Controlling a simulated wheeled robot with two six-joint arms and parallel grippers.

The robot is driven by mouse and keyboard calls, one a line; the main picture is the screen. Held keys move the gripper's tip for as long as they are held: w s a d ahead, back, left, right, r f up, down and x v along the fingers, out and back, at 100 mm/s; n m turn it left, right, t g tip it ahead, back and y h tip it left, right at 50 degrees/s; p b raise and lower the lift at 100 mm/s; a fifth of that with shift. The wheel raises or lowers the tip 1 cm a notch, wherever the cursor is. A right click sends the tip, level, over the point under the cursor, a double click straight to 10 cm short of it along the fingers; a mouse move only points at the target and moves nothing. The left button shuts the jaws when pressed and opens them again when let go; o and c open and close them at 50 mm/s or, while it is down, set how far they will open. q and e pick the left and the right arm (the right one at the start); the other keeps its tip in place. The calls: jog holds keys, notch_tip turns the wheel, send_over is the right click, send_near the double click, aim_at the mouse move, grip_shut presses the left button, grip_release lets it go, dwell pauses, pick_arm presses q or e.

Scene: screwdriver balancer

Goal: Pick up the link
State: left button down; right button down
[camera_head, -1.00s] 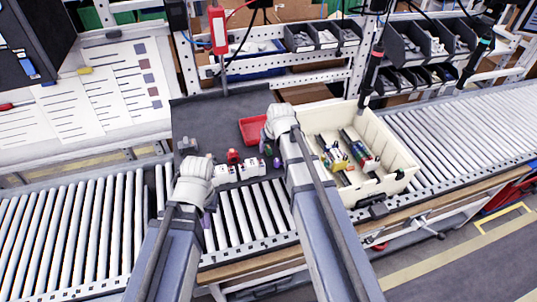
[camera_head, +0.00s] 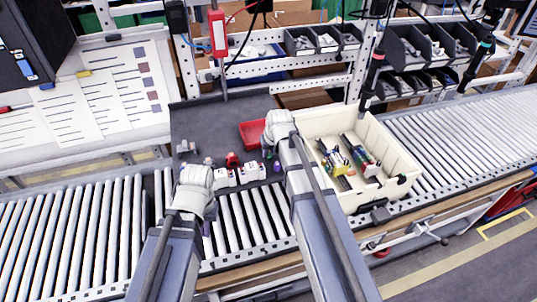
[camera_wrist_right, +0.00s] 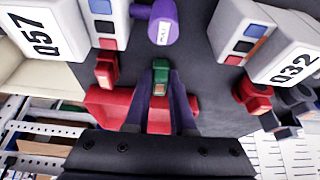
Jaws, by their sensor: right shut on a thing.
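In the right wrist view, a small green piece with an orange patch (camera_wrist_right: 160,78) sits between the dark fingertips of my right gripper (camera_wrist_right: 160,95). The gripper is shut on it; I cannot tell for certain that this piece is the link. A red tray (camera_wrist_right: 100,106) shows behind the fingers. In the head view my right gripper (camera_head: 272,152) is low over the dark mat (camera_head: 205,122), beside the red tray (camera_head: 252,132); its hold is hidden there. My left gripper (camera_head: 207,217) is over the rollers at the mat's front edge, with its fingers mostly hidden.
White blocks marked Q57 (camera_wrist_right: 42,36) and Q32 (camera_wrist_right: 292,62) and a purple cylinder (camera_wrist_right: 163,22) are close to my right gripper. A cream crate (camera_head: 398,150) holding several parts stands to its right. Roller conveyor (camera_head: 75,235) runs along both sides.

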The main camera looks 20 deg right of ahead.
jog(key=shift+r, duration=0.15)
dwell(0.5)
notch_tip(320, 180, up, 10)
jog(key=p, duration=1)
